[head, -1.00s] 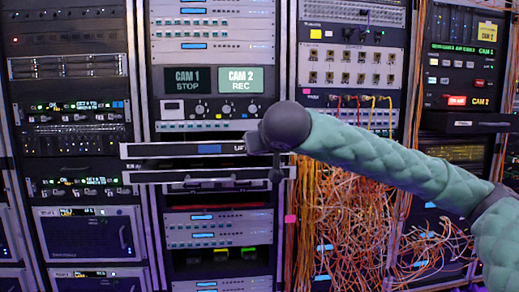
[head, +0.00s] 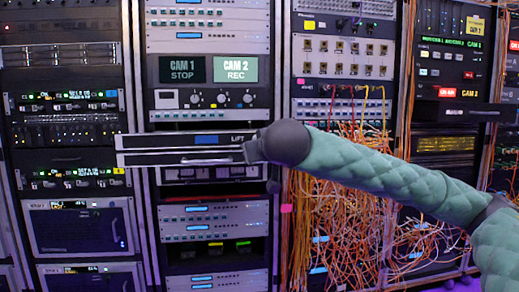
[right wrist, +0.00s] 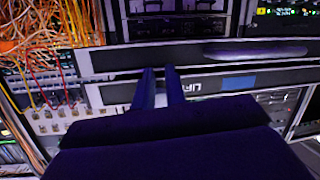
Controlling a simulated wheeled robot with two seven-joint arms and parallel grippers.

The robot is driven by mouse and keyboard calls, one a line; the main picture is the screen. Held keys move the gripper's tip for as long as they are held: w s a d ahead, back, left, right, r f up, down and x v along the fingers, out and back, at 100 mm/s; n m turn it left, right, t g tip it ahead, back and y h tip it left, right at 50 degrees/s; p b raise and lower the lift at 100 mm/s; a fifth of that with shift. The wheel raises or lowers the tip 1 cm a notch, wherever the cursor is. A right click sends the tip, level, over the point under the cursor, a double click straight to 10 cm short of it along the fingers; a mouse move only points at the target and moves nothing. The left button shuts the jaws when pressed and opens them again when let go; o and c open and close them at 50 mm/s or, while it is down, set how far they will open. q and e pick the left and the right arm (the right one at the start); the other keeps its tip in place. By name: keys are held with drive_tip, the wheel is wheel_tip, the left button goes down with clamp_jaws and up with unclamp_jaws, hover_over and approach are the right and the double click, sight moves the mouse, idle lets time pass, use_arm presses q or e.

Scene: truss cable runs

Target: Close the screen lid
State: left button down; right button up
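The screen lid (head: 180,142) is a thin dark panel with a light rim, a blue label and the word LIFT. It lies flat, close above the pull-out tray (head: 165,158), which has a handle and sticks out from the middle rack. My right gripper (head: 250,150) is at the lid's right front end, its fingers mostly hidden by my wrist. The right wrist view is upside down. It shows the two fingers (right wrist: 161,85) side by side with a narrow gap, over the lid front (right wrist: 215,85) and tray front (right wrist: 190,52). Contact is unclear. My left gripper is not in view.
Equipment racks stand side by side across the view. Two small screens (head: 209,70) reading CAM 1 STOP and CAM 2 REC are above the lid. A tangle of orange cables (head: 335,215) hangs right of the tray, below my right arm.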

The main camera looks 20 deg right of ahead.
drive_tip(key=o, duration=0.3)
drive_tip(key=shift+a+r, duration=0.1)
drive_tip(key=shift+r, duration=0.1)
drive_tip(key=o, duration=0.3)
drive_tip(key=shift+r, duration=0.1)
drive_tip(key=p+v, duration=0.1)
drive_tip(key=v, duration=0.6)
drive_tip(key=shift+s+p, duration=0.3)
drive_tip(key=shift+s, duration=0.15)
